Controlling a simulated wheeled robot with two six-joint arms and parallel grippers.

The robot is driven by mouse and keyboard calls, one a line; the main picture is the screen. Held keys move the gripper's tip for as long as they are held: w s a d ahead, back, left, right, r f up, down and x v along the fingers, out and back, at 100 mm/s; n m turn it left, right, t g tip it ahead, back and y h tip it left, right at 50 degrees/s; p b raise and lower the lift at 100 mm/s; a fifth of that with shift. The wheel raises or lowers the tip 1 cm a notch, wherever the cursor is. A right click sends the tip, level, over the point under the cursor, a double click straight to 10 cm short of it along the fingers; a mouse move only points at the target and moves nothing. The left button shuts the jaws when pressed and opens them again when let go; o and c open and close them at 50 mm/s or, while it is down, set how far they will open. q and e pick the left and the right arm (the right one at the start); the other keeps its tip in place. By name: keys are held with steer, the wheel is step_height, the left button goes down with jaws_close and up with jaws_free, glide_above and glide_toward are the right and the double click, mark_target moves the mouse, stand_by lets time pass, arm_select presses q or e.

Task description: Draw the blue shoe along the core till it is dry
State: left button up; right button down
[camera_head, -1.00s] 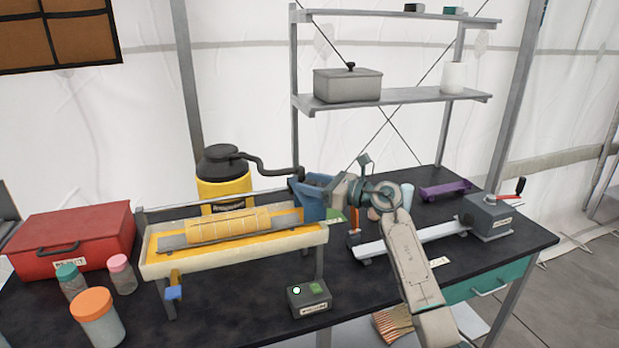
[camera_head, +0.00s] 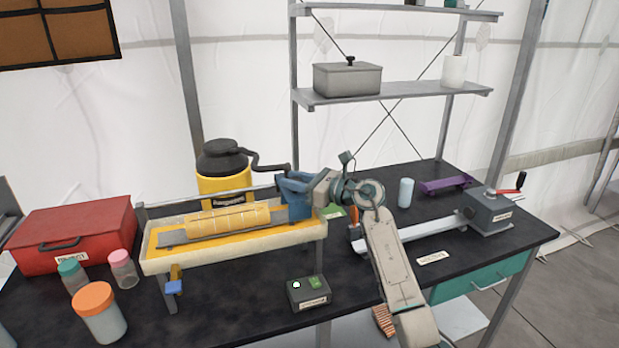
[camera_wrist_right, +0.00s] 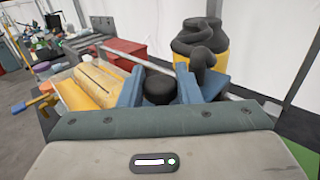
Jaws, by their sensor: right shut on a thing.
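The core (camera_head: 228,219), a pale yellow ribbed cylinder, lies lengthwise on a grey cradle in a cream trough (camera_head: 240,256) with a yellow lining. My right gripper (camera_head: 295,188) is at the trough's right end, beyond the core's right end. In the right wrist view, its blue fingers close around a black round grip (camera_wrist_right: 158,87), apparently that of the blue shoe. The shoe itself is mostly hidden by the fingers and blends with their blue. A black hose (camera_head: 262,165) runs there from the yellow-and-black vacuum drum (camera_head: 223,185). My left gripper is not in view.
A rail (camera_head: 175,207) runs behind the trough. A control box (camera_head: 309,294) with a green button stands in front. A red case (camera_head: 75,232) and several jars stand left. A cranked grey device (camera_head: 487,212) with a long rail stands right. A shelf rises behind.

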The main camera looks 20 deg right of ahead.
steer(key=a, duration=0.9)
steer(key=shift+s+a, duration=0.15)
steer(key=shift+a, duration=0.15)
steer(key=shift+d, duration=0.1)
steer(key=c, duration=1.1)
jaws_free()
steer(key=shift+d, duration=0.1)
steer(key=shift+s+d+f, duration=0.15)
steer(key=shift+s+d, duration=0.15)
steer(key=shift+b+v, duration=1.7)
steer(key=shift+v, duration=3.2)
